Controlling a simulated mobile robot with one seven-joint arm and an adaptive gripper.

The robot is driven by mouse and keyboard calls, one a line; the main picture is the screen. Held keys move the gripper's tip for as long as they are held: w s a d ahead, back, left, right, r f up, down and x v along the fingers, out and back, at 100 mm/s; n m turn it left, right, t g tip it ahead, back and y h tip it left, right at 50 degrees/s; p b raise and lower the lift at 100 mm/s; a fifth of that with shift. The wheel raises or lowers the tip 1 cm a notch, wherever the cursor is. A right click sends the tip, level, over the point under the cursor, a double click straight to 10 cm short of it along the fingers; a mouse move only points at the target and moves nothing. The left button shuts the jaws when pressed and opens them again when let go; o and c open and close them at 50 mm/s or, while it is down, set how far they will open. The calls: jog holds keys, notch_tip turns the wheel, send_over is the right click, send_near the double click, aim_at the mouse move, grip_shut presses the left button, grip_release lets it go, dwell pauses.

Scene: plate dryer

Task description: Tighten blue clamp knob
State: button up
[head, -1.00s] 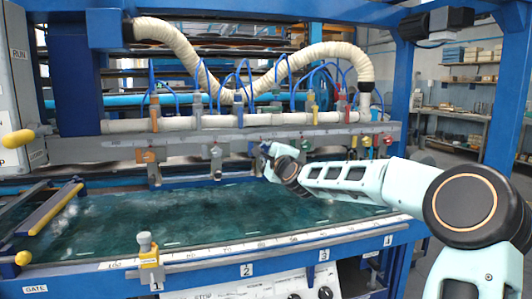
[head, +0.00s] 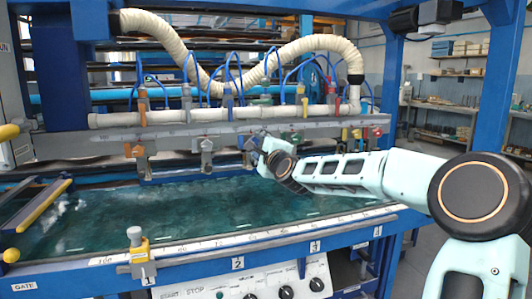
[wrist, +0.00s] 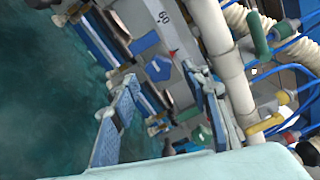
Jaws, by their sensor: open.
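The blue clamp knob (wrist: 147,43) shows in the wrist view on the grey measuring bar, with a second blue part (wrist: 160,68) just below it. In the head view the blue clamp (head: 249,144) is on the bar just left of my gripper (head: 262,152), partly hidden by it. In the wrist view my gripper (wrist: 163,80) has its two fingers spread, with the blue parts ahead of and between the tips. I see no clear contact, and nothing is held.
A white pipe (head: 220,115) and blue hoses run above. The green water-like bed (head: 130,212) lies below. A yellow stop (head: 138,250) stands on the front rail.

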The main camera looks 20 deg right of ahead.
jog(key=s, duration=0.9)
jog(key=shift+s+d, duration=0.15)
jog(key=shift+s, duration=0.25)
jog(key=shift+f, duration=0.1)
